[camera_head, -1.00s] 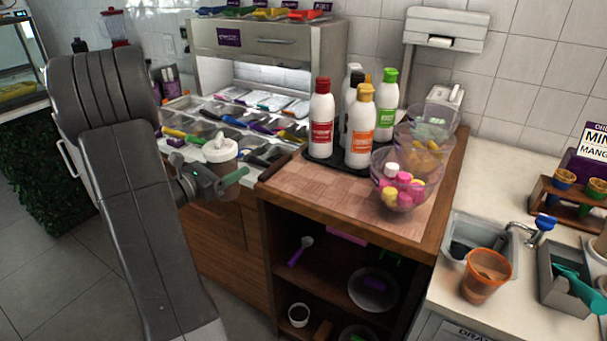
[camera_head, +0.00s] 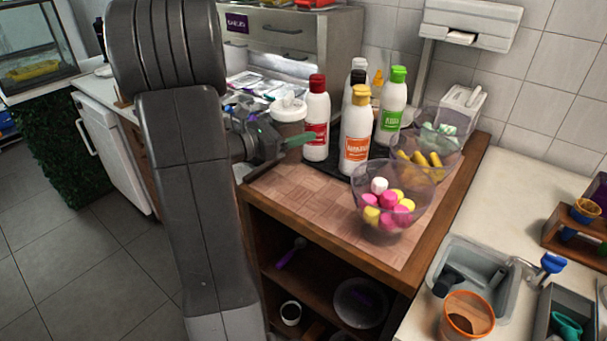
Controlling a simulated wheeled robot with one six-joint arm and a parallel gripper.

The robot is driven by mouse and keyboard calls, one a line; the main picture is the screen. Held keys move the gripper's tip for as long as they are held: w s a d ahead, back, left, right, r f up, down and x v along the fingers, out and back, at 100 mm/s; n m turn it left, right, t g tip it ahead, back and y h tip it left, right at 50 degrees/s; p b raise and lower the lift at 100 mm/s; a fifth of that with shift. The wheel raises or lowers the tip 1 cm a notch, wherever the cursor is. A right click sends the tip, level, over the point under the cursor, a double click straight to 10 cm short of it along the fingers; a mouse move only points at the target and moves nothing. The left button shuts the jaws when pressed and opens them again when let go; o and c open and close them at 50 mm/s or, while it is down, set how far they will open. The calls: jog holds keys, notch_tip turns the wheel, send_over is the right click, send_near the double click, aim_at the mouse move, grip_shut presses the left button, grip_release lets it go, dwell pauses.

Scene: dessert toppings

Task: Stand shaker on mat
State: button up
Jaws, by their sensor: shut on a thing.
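The shaker (camera_head: 289,118) has a white lid and a brown body. My gripper (camera_head: 284,141), with a green fingertip showing, is shut on it and holds it upright. The mat (camera_head: 312,198) is a light brown woven-pattern surface on top of the wooden cabinet. The shaker appears near the mat's back left part, left of the red-capped bottle (camera_head: 316,120). Its lower end is partly hidden by my gripper, and I cannot tell how high it is above the mat.
Several sauce bottles stand on a black tray behind the mat, including an orange-labelled one (camera_head: 356,135) and a green-capped one (camera_head: 392,105). A clear bowl of marshmallows (camera_head: 392,208) sits at the right. The mat's front left is clear.

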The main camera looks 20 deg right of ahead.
jog(key=shift+a+f+b, duration=0.15)
jog(key=shift+f+b, duration=0.15)
jog(key=shift+f, duration=4.25)
jog(key=o, duration=1.2)
jog(key=shift+r, duration=0.1)
jog(key=shift+r, duration=0.1)
jog(key=s+a, duration=0.1)
jog(key=a, duration=1.1)
jog(key=shift+s+b, duration=0.35)
